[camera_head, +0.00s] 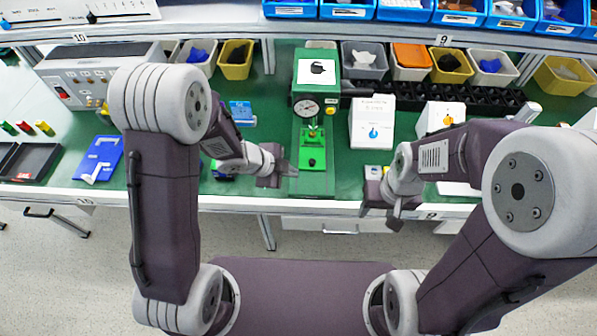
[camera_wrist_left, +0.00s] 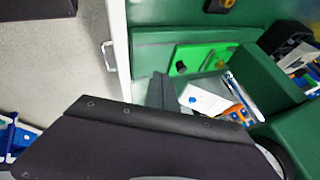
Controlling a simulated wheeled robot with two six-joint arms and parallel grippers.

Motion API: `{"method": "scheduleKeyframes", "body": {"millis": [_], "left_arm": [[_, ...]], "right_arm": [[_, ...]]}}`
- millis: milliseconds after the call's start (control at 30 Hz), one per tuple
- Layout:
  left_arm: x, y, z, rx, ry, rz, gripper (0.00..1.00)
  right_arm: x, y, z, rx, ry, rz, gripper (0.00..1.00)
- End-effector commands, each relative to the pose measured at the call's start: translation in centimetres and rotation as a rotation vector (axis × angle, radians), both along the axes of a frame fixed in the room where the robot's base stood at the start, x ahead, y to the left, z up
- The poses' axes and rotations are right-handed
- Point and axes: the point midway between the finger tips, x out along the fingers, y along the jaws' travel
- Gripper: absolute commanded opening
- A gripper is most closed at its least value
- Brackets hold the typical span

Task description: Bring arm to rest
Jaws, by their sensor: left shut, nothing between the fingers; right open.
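My left gripper (camera_head: 284,172) is shut and empty, above the front part of the green bench, just left of the green press base. In the left wrist view its dark body fills the lower middle. My right gripper (camera_head: 379,212) is open and empty at the bench's front edge, below the white switch box. The white switch box with a blue rotary knob (camera_head: 373,131) stands upright right of the press, apart from both grippers. A white box with a blue knob also shows in the left wrist view (camera_wrist_left: 203,101).
A green press (camera_head: 315,95) with a dial gauge stands mid-bench. A second white box (camera_head: 440,118) with an orange-marked knob is partly behind my right arm. Several bins line the back. Floor (camera_head: 300,242) before the bench is clear.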

Motion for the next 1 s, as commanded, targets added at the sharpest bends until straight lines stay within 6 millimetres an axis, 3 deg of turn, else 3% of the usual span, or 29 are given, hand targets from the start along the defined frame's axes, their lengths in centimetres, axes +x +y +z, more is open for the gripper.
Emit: {"method": "scheduleKeyframes", "body": {"millis": [33, 167, 600, 667, 733, 800, 867, 933, 1000], "left_arm": [[-0.3, 0.5, 1.2, 0.000, -0.002, 0.002, 0.00], [-1.0, 1.3, 2.5, 0.000, -0.001, 0.000, 0.00], [-1.2, 1.7, 2.8, 0.000, -0.002, 0.000, 0.00], [-0.7, 1.7, 3.7, -0.002, -0.027, 0.002, 0.00], [0.3, 2.0, 6.2, -0.012, -0.087, 0.033, 0.00], [1.9, 4.4, 8.8, -0.014, -0.122, 0.228, 0.00], [2.2, 7.6, 9.8, -0.010, -0.094, 0.465, 0.00], [0.9, 11.2, 10.1, -0.020, -0.011, 0.758, 0.00], [-2.0, 13.8, 9.5, -0.043, 0.122, 1.041, 0.00]], "right_arm": [[0.0, 0.0, 0.8, 0.000, 0.000, 0.000, 0.53], [0.0, 0.0, 1.4, 0.000, 0.000, 0.000, 0.53], [0.0, 0.0, 1.4, 0.000, 0.000, 0.000, 0.53], [0.0, 0.0, 1.4, 0.000, 0.000, 0.000, 0.53], [0.0, 0.0, 1.4, 0.000, 0.000, 0.000, 0.53], [0.0, 0.0, 1.4, 0.000, 0.000, 0.000, 0.53], [0.0, 0.0, 1.4, 0.000, 0.000, 0.000, 0.53], [0.0, 0.0, 1.4, 0.000, 0.000, 0.000, 0.53], [0.0, 0.0, 1.4, 0.000, 0.000, 0.000, 0.53]]}}
